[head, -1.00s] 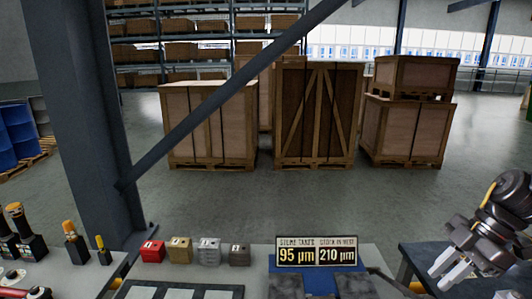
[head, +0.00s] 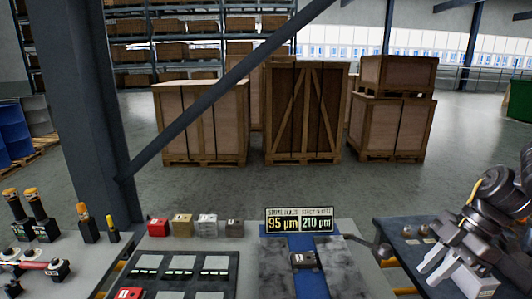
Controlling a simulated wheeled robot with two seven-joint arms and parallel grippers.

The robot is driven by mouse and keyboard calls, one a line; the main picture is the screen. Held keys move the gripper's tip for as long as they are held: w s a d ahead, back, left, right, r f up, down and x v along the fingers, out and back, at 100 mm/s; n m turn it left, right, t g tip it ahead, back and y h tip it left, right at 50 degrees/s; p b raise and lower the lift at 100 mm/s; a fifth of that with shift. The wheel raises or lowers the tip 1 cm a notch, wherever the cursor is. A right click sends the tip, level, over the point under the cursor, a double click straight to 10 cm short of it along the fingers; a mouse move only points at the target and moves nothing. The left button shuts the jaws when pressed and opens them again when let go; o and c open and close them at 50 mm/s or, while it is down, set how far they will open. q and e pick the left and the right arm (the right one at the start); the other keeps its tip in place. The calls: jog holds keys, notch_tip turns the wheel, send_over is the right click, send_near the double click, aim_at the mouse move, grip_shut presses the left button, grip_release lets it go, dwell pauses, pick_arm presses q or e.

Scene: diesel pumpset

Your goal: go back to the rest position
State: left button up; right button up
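My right gripper (head: 433,268) shows at the lower right, its two pale fingers pointing down and left with a narrow gap between them and nothing visible in the gap. It hangs over the dark side table (head: 400,232), in front of a pale box (head: 474,282) that it partly hides. My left gripper is not in view.
The bench holds red (head: 158,227), tan (head: 182,225) and grey (head: 207,225) blocks, a dark tray (head: 182,257), and a sign (head: 299,220) reading 95 µm and 210 µm. Orange-topped tools (head: 38,208) stand at left. Crates (head: 305,110) stand beyond open floor.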

jog(key=s+d+f+m+t+h, duration=0.1)
jog(key=d+f+m+t, duration=0.2)
jog(key=f, duration=0.4)
jog(key=d+f+m+t+h, duration=0.1)
jog(key=f+m+t, duration=0.1)
jog(key=f+t, duration=0.35)
jog(key=s+d+f+m+t, duration=0.1)
jog(key=d+f+m+t, duration=0.15)
jog(key=f, duration=0.65)
jog(key=s+a+f+m+g+h, duration=0.3)
jog(key=s+a+f+m+h, duration=0.25)
jog(key=s+f, duration=0.35)
jog(key=s+a+f+m+g+y, duration=0.25)
jog(key=s+a+g, duration=0.25)
jog(key=s+a, duration=0.55)
notch_tip(320, 180, down, 28)
jog(key=s+f+g, duration=0.1)
jog(key=s+d+f+g, duration=0.1)
jog(key=s+d+f, duration=0.1)
jog(key=s+f, duration=1.1)
jog(key=shift+s+h, duration=0.4)
jog(key=shift+s, duration=0.85)
